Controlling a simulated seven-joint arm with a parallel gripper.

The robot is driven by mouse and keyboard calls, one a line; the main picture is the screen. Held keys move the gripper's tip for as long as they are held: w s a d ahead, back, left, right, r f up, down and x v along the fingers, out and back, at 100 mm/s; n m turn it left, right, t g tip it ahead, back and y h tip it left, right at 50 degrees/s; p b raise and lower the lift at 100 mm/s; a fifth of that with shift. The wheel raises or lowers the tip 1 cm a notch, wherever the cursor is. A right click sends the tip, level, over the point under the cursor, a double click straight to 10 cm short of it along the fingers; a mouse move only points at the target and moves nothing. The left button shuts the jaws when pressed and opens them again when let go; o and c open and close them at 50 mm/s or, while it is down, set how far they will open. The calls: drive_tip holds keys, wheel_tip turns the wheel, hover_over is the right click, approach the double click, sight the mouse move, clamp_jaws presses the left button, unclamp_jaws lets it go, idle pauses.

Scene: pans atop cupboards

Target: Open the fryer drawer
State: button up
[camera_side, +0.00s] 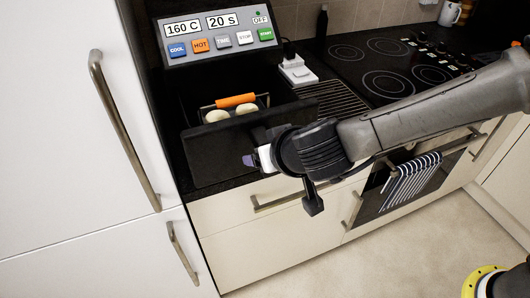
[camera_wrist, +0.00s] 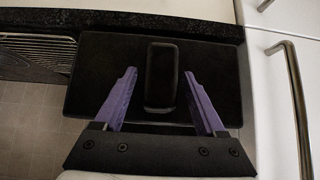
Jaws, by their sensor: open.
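The fryer (camera_side: 215,32) has a panel reading 160 C and 20 S above several coloured buttons. Its drawer has a black front panel (camera_side: 210,158); behind it a basket with an orange handle (camera_side: 235,100) and pale round pieces (camera_side: 217,116) shows from above. In the wrist view the drawer front (camera_wrist: 100,80) fills the middle, with an upright black handle (camera_wrist: 161,95) on it. My gripper (camera_wrist: 160,72) is open, its purple fingers on either side of the handle, with gaps visible. In the side view my gripper (camera_side: 249,160) is in front of the drawer front, hiding part of it and the handle.
A tall white cupboard with a long metal handle (camera_side: 122,130) stands close on the left. A wire rack (camera_side: 330,98), a white switch box (camera_side: 298,72) and a hob (camera_side: 385,65) are to the right. A striped towel (camera_side: 410,180) hangs on the oven below.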

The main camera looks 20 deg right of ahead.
drive_tip(key=shift+w+f, duration=0.5)
clamp_jaws()
idle(1.2)
